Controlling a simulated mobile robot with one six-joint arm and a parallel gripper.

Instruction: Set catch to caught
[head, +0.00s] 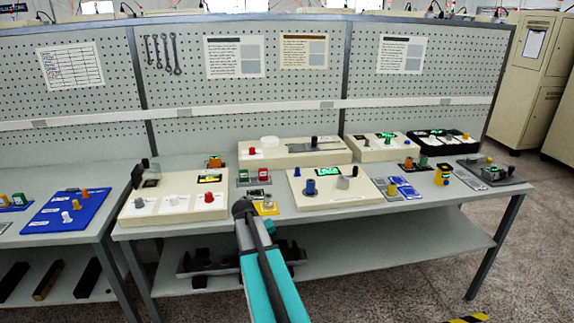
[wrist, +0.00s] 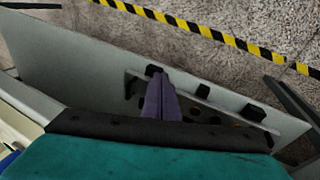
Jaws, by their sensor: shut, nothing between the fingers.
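I cannot tell which part is the catch; no readable label marks it. Several small devices with knobs and levers stand on the grey bench (head: 330,211). My gripper (head: 242,206) is at the bench's front edge, between the left cream box (head: 155,208) and the middle cream box (head: 345,200). A yellow-based device (head: 268,208) is just right of it, partly hidden by my arm. In the wrist view my gripper (wrist: 158,82) is shut and empty, seen over the lower shelf (wrist: 85,60).
A dark rail-like unit (head: 200,262) lies on the lower shelf. A blue panel (head: 68,208) sits on the neighbouring bench at left. A pegboard (head: 190,85) closes off the back. Yellow-black tape (wrist: 215,34) marks the open floor.

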